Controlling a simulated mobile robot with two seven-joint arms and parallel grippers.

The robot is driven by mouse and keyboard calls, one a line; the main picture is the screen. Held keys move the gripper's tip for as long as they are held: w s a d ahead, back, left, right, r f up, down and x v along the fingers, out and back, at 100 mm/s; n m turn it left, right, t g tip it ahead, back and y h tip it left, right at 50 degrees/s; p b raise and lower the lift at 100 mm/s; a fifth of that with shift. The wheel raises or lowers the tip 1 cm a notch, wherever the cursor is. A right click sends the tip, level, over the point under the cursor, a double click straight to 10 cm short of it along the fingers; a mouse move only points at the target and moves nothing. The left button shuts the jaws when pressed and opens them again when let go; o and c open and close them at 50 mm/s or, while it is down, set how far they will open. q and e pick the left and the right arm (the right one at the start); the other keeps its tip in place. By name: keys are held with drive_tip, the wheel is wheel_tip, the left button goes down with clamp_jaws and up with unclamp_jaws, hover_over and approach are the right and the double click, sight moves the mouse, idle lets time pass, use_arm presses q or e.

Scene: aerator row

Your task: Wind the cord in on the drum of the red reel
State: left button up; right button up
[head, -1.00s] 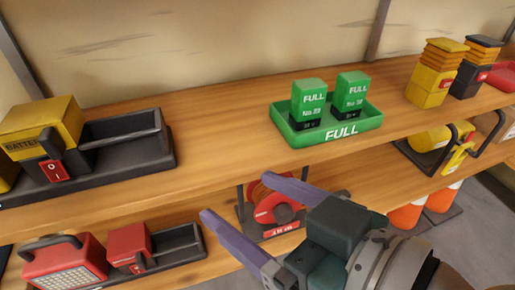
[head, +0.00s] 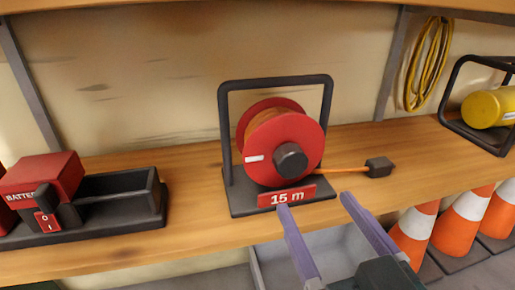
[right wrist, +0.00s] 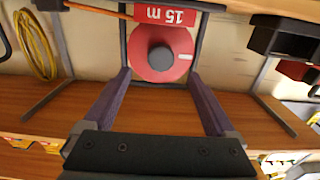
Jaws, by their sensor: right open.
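The red reel (head: 290,140) stands upright in a black frame on the wooden shelf, with a dark round hub (head: 290,161) on its front and a red "15 m" label on its base. Orange cord is wound on its drum. A short length of cord (head: 342,170) runs out to the right and ends in a black plug (head: 378,167) on the shelf. My right gripper (head: 314,202) is open and empty in front of the reel, below the hub. In the right wrist view the reel (right wrist: 160,53) appears upside down between the open fingers (right wrist: 160,90). My left gripper is not in view.
A red battery unit (head: 45,180) in a black tray stands to the left. Orange-and-white cones (head: 462,215) stand below right. A yellow cylinder (head: 490,107) in a black frame and a hanging yellow cable coil (head: 428,63) are at the right. An upper shelf edge (head: 200,5) crosses the top.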

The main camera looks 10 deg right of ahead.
sight(294, 168)
drive_tip(key=w, duration=0.3)
drive_tip(key=w+b, duration=0.1)
drive_tip(key=w, duration=0.2)
drive_tip(key=w+b, duration=0.1)
drive_tip(key=w, duration=0.2)
drive_tip(key=shift+w+a, duration=0.1)
drive_tip(key=shift+a, duration=0.15)
drive_tip(key=c, duration=1.4)
drive_tip(key=shift+r, duration=0.1)
